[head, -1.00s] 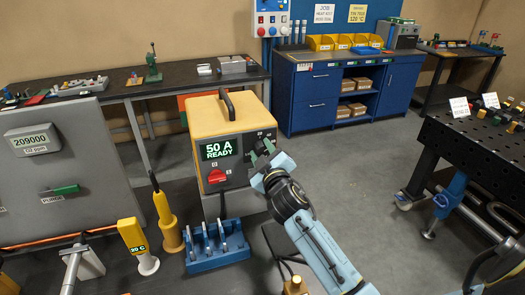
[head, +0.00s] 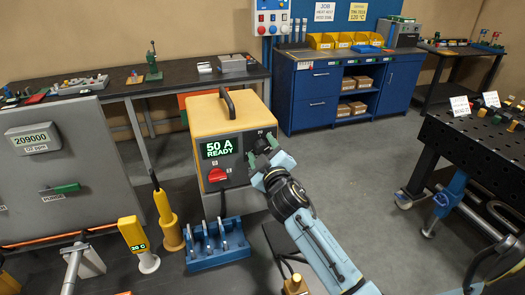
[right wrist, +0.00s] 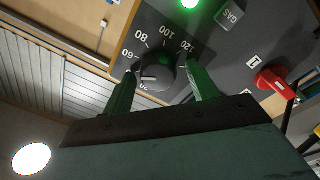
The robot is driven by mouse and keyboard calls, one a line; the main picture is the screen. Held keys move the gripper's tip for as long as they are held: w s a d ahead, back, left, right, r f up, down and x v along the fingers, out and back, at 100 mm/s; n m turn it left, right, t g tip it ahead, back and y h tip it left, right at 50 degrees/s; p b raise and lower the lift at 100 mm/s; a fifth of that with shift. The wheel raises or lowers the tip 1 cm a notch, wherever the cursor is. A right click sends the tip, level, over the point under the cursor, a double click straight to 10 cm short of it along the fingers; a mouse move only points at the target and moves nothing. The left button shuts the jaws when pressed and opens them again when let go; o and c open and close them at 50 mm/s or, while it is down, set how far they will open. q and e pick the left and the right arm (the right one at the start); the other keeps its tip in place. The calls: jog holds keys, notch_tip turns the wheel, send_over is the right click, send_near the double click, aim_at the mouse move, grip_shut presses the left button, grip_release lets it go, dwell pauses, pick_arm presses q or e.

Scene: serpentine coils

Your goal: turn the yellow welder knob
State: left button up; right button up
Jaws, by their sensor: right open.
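The yellow welder (head: 208,118) stands left of centre in the head view, with a dark front panel and a green display (head: 218,148) reading "50 A READY". Its round dark knob (right wrist: 158,72) shows in the right wrist view inside a dial marked 60 to 120, its white mark towards the low end. My right gripper (head: 261,153) is at the right of the panel and hides most of the knob in the head view. In the right wrist view its green fingers (right wrist: 162,70) are open, one either side of the knob; contact cannot be told. My left gripper is not in view.
A red switch (head: 217,175) is low on the welder panel; a GAS button (right wrist: 230,14) sits beside the dial. A blue rack (head: 218,256) and a yellow torch-like tool (head: 167,222) stand in front. The black perforated table (head: 470,150) is at right, with open floor between.

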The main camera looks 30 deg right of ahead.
jog(key=b+v, duration=0.2)
jog(key=v, duration=1.1)
jog(key=shift+s, duration=0.2)
jog(key=shift+a, duration=0.1)
